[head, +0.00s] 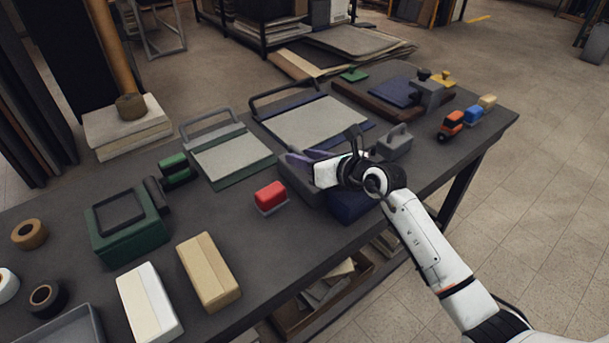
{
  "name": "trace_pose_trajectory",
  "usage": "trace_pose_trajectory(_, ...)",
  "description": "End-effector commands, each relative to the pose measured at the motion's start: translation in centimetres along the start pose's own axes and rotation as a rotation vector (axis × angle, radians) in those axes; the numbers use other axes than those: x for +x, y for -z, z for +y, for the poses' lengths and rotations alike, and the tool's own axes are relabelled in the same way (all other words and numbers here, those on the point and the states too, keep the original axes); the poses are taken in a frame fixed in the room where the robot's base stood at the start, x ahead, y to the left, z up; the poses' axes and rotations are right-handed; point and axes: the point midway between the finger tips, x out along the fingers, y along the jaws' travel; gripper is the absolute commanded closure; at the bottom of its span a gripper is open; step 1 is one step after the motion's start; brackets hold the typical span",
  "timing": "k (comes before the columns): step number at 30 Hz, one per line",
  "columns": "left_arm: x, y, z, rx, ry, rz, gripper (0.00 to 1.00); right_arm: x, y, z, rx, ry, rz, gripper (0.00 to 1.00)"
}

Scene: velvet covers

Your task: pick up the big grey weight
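A grey block with a handle on top (396,142), which looks like the big grey weight, stands upright on the dark table toward its right side. My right gripper (345,150) is over the table just left of this block, and a gap seems to show between them. Its fingers are partly hidden by its own white body, so I cannot tell whether they are open. A dark blue block (350,205) and a purple-grey item (298,162) lie below and beside the gripper, partly covered by it. My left gripper is out of view.
Behind are two hinged frames with grey panels (232,160) (318,122) and a brown tray (378,108) with a blue pad and another grey piece. A red-topped block (270,196) is left of the gripper.

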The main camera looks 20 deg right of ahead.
Motion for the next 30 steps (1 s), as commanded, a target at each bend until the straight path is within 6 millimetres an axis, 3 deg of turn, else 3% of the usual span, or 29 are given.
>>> trace_pose_trajectory(1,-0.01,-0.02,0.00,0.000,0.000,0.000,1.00,-0.02,0.02,-0.01,0.000,0.000,0.000,0.72)
trace_pose_trajectory(6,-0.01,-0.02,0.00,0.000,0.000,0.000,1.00,-0.03,0.03,-0.02,0.000,0.000,0.001,1.00)
trace_pose_trajectory(30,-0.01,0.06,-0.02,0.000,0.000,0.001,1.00,-0.05,0.07,-0.04,0.000,0.000,0.002,1.00)
